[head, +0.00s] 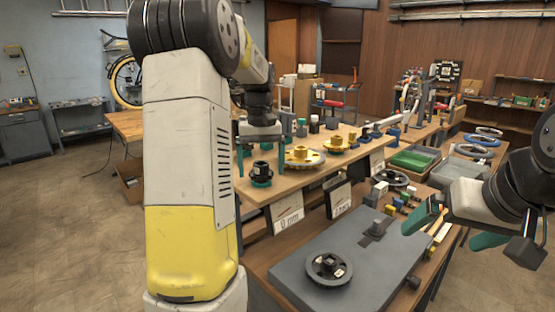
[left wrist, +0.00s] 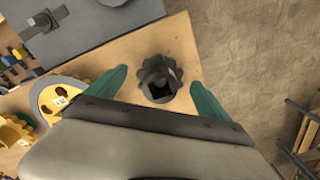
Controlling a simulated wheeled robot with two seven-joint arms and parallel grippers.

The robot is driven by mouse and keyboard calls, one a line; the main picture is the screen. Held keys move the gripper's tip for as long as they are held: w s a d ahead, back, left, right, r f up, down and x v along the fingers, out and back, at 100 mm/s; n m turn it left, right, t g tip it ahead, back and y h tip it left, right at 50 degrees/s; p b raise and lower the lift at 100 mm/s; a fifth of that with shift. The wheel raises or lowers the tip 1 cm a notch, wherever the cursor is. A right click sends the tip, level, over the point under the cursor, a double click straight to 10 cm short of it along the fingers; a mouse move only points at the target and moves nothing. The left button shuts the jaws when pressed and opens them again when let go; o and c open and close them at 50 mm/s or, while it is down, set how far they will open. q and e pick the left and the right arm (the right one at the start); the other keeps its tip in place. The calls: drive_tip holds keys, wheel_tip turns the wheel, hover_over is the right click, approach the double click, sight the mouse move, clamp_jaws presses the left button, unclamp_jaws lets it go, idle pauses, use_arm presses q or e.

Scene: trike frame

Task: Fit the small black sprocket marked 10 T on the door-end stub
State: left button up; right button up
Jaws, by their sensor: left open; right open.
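A small black toothed piece (head: 261,172) stands on the upper shelf board, on a teal base in the head view. In the left wrist view it is a dark toothed ring with a square centre (left wrist: 160,80). No 10 T mark is legible on it. My left gripper (head: 262,152) is open above it; in the left wrist view its teal fingers (left wrist: 158,98) lie on either side, apart from it. My right gripper (head: 455,228) is open and empty at the right. I cannot tell which post is the door-end stub.
A grey plate (head: 300,255) on the lower bench bears a black round disc (head: 329,267) and a dark block (head: 375,230). A yellow-rimmed gear (head: 303,157) and yellow parts (head: 337,143) stand on the shelf board (head: 290,185). A green tray (head: 412,160) lies right.

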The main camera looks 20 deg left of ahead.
use_arm(q)
drive_tip(key=c, duration=1.6)
drive_tip(key=shift+r, duration=3.25)
